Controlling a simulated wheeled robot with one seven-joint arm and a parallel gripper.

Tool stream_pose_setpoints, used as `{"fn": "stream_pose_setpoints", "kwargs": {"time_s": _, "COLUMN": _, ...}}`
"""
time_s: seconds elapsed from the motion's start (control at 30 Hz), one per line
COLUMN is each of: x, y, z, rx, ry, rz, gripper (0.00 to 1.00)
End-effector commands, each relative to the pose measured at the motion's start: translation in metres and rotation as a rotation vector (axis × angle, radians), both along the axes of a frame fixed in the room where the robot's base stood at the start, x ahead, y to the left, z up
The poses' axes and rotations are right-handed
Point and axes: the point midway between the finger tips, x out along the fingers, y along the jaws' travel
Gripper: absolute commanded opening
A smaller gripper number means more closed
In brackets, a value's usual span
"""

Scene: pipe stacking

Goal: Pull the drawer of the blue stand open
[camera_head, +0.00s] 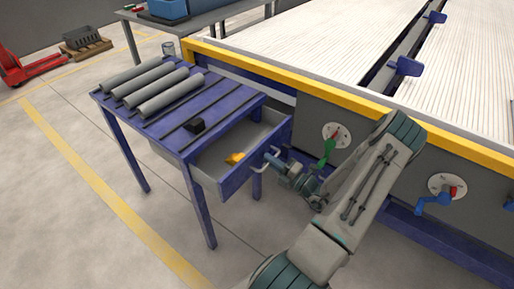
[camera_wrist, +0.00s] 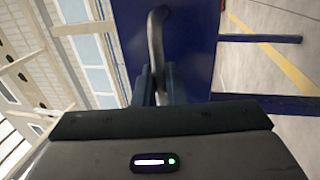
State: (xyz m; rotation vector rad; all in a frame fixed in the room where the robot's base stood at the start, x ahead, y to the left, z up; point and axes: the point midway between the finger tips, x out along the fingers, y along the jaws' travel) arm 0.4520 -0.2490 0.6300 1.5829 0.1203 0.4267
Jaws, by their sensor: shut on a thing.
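The blue stand (camera_head: 178,137) is a table with blue legs, left of centre in the head view. Its drawer (camera_head: 222,150) is pulled out toward my arm, and its grey inside shows. A yellow-orange object (camera_head: 235,158) lies in it. My gripper (camera_head: 273,161) is at the drawer front, shut on the metal handle (camera_wrist: 156,38). In the wrist view the two fingers (camera_wrist: 155,88) close around the lower part of the handle, in front of the blue drawer front (camera_wrist: 190,45). The fingertips are small and partly hidden in the head view.
A large bench with a yellow edge (camera_head: 330,96), a green lever (camera_head: 328,150) and a blue lever (camera_head: 432,202) stands close to my arm on the right.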

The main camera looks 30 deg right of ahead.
Motion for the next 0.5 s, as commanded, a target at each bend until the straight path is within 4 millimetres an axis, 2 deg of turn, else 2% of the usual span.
{"fn": "stream_pose_setpoints", "kwargs": {"time_s": 0.2, "x": -0.024, "y": -0.008, "z": 0.001, "rx": 0.001, "ry": 0.000, "rz": 0.000, "gripper": 0.00}}
{"fn": "stream_pose_setpoints", "kwargs": {"time_s": 0.5, "x": -0.032, "y": -0.011, "z": 0.000, "rx": 0.000, "ry": 0.000, "rz": 0.002, "gripper": 0.00}}
